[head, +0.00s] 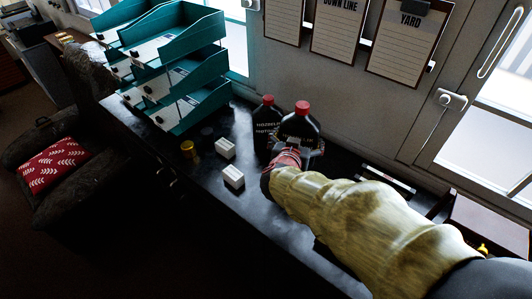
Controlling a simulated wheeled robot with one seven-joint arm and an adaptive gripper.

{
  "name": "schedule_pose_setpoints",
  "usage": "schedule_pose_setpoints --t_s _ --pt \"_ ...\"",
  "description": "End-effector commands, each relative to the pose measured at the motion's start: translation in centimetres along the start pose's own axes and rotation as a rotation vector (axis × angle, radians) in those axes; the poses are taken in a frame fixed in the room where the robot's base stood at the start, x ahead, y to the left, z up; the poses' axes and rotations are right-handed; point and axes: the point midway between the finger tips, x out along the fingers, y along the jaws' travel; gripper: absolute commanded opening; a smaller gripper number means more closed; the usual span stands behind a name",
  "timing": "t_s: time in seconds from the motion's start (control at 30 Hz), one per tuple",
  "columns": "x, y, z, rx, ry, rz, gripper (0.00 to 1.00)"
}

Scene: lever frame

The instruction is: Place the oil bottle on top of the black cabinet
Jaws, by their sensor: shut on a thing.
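Two black bottles with red caps stand upright side by side near the wall in the head view. The nearer bottle (301,125) is larger in view and has a pale printed label. The other bottle (267,113) is just left of it and partly hidden behind it. My gripper (291,152) reaches in from the lower right and is shut on the nearer bottle. Its fingers are small and dark here, and the bottle's lower part is hidden by them. The black cabinet (205,180) has a long glossy top; whether the held bottle's base touches it is hidden.
Teal stacked trays (185,95) stand at the back left of the top. Two small white blocks, one at the back (225,148) and one in front (233,177), and a yellow tin (188,149) lie left of the bottles. Clipboards (408,40) hang on the wall. A chair with a red cushion (53,165) is left.

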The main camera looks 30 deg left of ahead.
Motion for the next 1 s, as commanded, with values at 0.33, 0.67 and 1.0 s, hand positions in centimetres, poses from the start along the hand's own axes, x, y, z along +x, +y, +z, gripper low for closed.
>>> schedule_pose_setpoints --t_s 0.33,0.67,1.0 --pt "1.8 0.0 4.0 0.000 0.003 0.001 0.27" --pt "2.6 -0.1 6.0 0.002 0.005 0.000 0.27" --pt "3.8 -0.1 8.9 0.003 0.007 0.000 0.27"
